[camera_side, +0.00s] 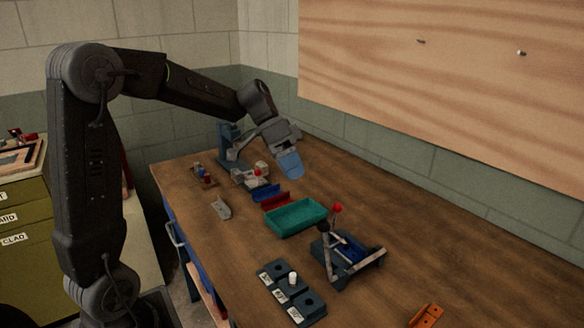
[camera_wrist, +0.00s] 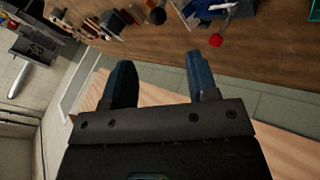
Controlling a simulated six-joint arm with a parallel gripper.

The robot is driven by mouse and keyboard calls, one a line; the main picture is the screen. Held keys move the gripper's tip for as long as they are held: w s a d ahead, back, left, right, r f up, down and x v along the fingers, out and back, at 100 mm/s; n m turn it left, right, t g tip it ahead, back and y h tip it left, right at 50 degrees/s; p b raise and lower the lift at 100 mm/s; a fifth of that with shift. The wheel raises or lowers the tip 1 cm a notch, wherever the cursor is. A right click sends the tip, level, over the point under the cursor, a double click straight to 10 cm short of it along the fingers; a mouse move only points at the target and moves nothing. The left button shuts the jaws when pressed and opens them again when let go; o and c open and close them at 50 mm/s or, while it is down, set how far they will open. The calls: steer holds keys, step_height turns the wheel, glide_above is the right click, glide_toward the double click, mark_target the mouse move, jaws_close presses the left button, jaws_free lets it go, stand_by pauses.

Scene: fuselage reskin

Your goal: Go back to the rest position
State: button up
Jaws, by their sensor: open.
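My gripper (camera_side: 288,160) hangs in the air above the far part of the wooden bench in the side view, apart from everything on it. In the wrist view its two blue fingers (camera_wrist: 162,82) stand apart with nothing between them. My arm reaches out from the left of the side view, bent high at the elbow. No held object shows in either view.
The bench (camera_side: 420,250) bears a teal tray (camera_side: 296,217), red and blue bins (camera_side: 270,197), a red-knobbed fixture (camera_side: 347,260), a labelled dark block (camera_side: 290,292) and an orange part (camera_side: 427,316). A wooden panel (camera_side: 450,75) stands behind. The bench's right side is mostly clear.

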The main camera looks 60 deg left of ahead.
steer(key=shift+a+r, duration=0.1)
steer(key=s+d+n+t+y, duration=0.2)
steer(key=s+d+y, duration=0.1)
steer(key=s, duration=0.6)
steer(key=s+d+f+n+t+y, duration=0.1)
steer(key=s+d+y, duration=0.3)
steer(key=s, duration=0.5)
steer(key=shift+d+f+n+t, duration=0.15)
steer(key=shift+d+n+t, duration=0.3)
steer(key=shift+n, duration=0.35)
